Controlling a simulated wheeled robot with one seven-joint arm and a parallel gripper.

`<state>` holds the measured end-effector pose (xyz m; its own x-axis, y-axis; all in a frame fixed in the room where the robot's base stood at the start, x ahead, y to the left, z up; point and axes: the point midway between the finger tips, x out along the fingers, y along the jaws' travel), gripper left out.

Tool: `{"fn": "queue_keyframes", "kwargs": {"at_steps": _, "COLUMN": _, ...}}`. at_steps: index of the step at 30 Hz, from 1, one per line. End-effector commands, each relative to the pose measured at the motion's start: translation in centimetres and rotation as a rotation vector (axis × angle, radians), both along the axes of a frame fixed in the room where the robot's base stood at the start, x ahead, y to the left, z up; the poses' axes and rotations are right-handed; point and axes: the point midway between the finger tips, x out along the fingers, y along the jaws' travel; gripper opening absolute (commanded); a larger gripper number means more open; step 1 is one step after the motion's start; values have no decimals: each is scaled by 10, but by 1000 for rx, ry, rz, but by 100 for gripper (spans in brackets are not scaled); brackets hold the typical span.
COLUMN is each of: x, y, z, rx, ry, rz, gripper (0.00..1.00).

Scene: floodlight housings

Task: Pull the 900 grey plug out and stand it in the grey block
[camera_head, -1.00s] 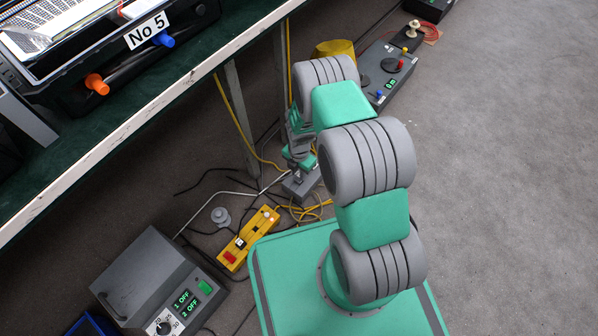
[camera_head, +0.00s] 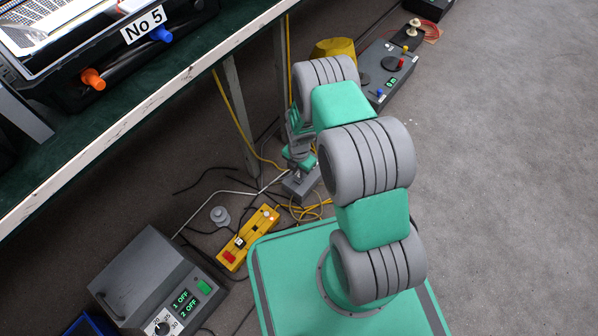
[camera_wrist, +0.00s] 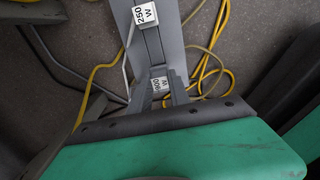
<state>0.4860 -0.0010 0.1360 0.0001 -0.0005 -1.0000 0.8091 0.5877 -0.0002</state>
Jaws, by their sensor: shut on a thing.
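My gripper (camera_wrist: 160,90) shows in the wrist view with its two grey fingers on either side of a grey plug with a white 900 W label (camera_wrist: 160,82). It is shut on this plug. The plug is at the near end of a long grey block (camera_wrist: 173,35); I cannot tell whether its lower end is in the block. A white 250 W label (camera_wrist: 145,14) shows further along. In the head view my gripper (camera_head: 298,171) is low, just over the grey block (camera_head: 300,188) on the floor; the plug is hidden there.
A yellow switch strip (camera_head: 248,238) and a small round grey piece (camera_head: 220,215) lie left of the block. Yellow cables (camera_head: 318,211) run beside it. A grey control box (camera_head: 155,282) stands front left. A table (camera_head: 110,145) overhangs at left. The floor at right is clear.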

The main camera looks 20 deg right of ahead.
Motion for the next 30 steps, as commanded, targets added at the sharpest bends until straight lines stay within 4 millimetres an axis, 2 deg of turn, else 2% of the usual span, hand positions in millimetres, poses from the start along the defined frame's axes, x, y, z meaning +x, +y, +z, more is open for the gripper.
{"fn": "queue_keyframes", "kwargs": {"at_steps": 20, "x": 0, "y": 0, "z": -15, "rx": 0, "ry": 0, "rz": 0, "gripper": 0}}
{"fn": "queue_keyframes", "kwargs": {"at_steps": 21, "x": 0, "y": 0, "z": -13, "rx": 0, "ry": 0, "rz": 0, "gripper": 26}}
{"fn": "queue_keyframes", "kwargs": {"at_steps": 30, "x": 0, "y": 0, "z": -13, "rx": 0, "ry": 0, "rz": 0, "gripper": 48}}
